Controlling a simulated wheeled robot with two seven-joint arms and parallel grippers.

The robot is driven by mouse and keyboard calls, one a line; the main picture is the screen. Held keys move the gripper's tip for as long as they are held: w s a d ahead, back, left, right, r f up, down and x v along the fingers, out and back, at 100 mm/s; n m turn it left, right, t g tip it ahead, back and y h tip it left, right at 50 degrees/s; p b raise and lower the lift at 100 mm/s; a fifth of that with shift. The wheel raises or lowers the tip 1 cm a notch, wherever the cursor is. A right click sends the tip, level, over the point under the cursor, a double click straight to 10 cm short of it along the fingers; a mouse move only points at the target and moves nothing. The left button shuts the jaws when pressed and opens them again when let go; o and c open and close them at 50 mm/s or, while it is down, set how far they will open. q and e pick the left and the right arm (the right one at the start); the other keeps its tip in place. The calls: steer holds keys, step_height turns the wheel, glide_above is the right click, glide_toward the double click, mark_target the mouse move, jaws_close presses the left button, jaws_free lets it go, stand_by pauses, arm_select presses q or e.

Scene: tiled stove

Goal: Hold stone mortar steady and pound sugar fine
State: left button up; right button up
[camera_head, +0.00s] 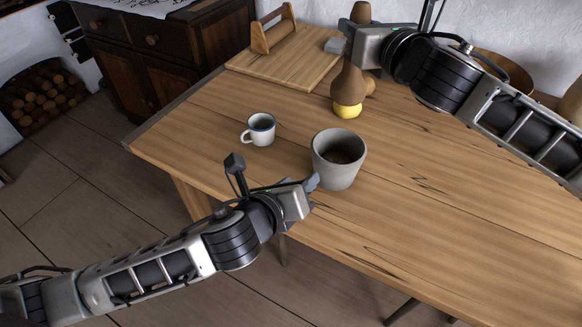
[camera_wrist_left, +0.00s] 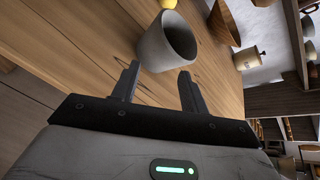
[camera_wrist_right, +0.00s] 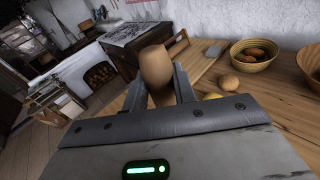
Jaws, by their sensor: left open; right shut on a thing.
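The grey stone mortar (camera_head: 338,170) stands upright on the wooden table; its inside is dark and I cannot make out sugar in it. My left gripper (camera_head: 313,193) is open beside the mortar's near left side. In the left wrist view the mortar (camera_wrist_left: 165,45) lies beyond the open fingertips (camera_wrist_left: 157,85), not between them. My right gripper (camera_head: 353,48) is shut on a brown wooden pestle (camera_head: 348,80), held behind the mortar, apart from it. The pestle (camera_wrist_right: 155,66) also shows between the fingers in the right wrist view.
A white enamel mug (camera_head: 260,132) stands left of the mortar. A yellow lemon (camera_head: 347,111) lies behind it, near the pestle's lower end. A board (camera_head: 265,72) with a wooden-handled tool is at the back. The table's right front is clear.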

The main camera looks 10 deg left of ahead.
mark_target(314, 147)
arm_select(q)
steer(key=w+m, duration=0.1)
steer(key=w, duration=0.3)
steer(key=w+d+f+m, duration=0.1)
steer(key=w+m, duration=0.1)
steer(key=w, duration=0.2)
steer(key=w+f+m+t, duration=0.1)
steer(key=w, duration=0.3)
steer(key=shift+w+d+f+y, duration=0.1)
steer(key=shift+d+f+y, duration=0.15)
steer(key=shift+y, duration=0.15)
jaws_close()
steer(key=shift+a, duration=0.1)
